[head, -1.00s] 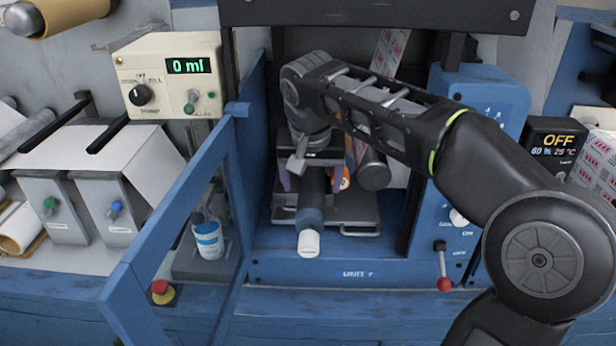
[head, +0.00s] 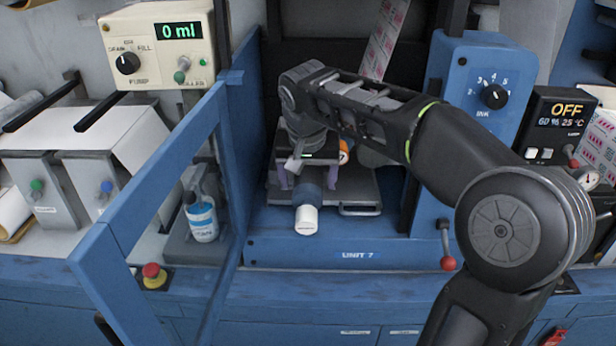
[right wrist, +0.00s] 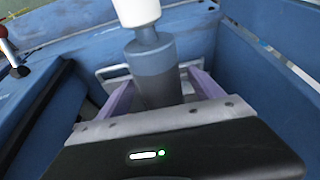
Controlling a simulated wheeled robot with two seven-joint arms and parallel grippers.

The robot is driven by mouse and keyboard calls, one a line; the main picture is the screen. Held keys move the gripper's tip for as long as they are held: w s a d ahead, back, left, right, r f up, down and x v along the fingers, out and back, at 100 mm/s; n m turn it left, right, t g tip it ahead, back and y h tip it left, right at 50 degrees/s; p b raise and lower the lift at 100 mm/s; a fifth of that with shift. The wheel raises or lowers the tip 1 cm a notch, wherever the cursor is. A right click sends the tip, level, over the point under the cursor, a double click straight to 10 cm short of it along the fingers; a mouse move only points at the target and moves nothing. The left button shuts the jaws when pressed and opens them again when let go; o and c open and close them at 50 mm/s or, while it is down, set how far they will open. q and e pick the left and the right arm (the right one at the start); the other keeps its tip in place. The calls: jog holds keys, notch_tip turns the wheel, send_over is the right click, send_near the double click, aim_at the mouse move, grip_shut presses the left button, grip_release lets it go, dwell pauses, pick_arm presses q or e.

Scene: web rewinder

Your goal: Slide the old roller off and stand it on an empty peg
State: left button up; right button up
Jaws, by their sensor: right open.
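The roller (head: 307,196) lies inside the blue machine unit, its white end (head: 306,220) pointing toward me. It has a blue-grey body and also shows in the right wrist view (right wrist: 153,68). My right gripper (head: 306,180) is over it, with its purple fingers on either side. In the right wrist view the gripper (right wrist: 160,95) is open, with the roller between the fingers; contact cannot be told. The roller's far part is hidden by my gripper. No empty peg can be made out. My left gripper is out of view.
An open blue guard door (head: 150,205) stands left of the unit. A grey tray with a handle (head: 358,209) lies under the roller. An orange-ended part (head: 344,151) is close right of my gripper. A spray bottle (head: 201,218) stands behind the door frame. A red-knobbed lever (head: 447,262) is at right.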

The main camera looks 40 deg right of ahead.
jog(key=shift+w+d+f, duration=0.15)
jog(key=shift+w+f, duration=0.05)
jog(key=shift+f, duration=0.45)
jog(key=shift+c, duration=0.4)
jog(key=shift+r, duration=0.1)
grip_shut()
jog(key=shift+r, duration=0.1)
dwell(0.3)
